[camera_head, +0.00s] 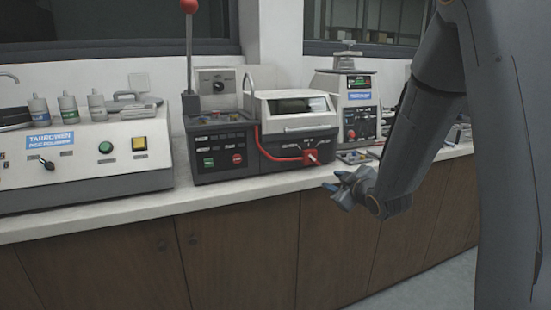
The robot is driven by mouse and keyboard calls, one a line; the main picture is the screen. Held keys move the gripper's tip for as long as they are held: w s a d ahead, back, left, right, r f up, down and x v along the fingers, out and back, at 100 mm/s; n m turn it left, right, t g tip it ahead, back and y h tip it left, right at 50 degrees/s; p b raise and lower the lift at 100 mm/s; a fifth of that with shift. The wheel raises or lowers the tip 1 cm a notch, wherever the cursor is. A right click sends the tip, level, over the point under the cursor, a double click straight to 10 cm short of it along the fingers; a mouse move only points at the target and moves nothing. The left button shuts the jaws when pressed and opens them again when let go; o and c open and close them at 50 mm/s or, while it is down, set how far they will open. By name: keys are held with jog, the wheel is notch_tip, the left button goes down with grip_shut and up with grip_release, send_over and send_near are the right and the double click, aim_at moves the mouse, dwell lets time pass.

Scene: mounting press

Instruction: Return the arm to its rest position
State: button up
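My gripper (341,187) is at the end of my dark grey arm, in front of the counter's front edge, right of the picture's middle. It points to the left and appears to hold nothing. Its fingers are small and dark, with bluish tips that look spread apart. The arm comes down from the upper right, and its upper part hides the right end of the counter.
A white counter (120,219) over brown cabinets (240,255) runs across the view. On it stand a polisher (95,165), a press with a red-knobbed lever (219,150), a unit with a red handle (295,130) and another machine (347,105). Floor (430,285) shows at lower right.

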jog(key=s+a+m+g+h+p, duration=0.1)
jog(key=s+g, duration=0.6)
jog(key=s, duration=1.2)
jog(key=s+a+m+g+h+p, duration=0.1)
jog(key=s+a+m+g+p, duration=0.2)
jog(key=s, duration=1.5)
jog(key=m+g+p, duration=0.3)
jog(key=m+g, duration=0.1)
jog(key=m, duration=0.1)
jog(key=shift+s+m+h+p, duration=0.3)
jog(key=shift+s+h, duration=0.1)
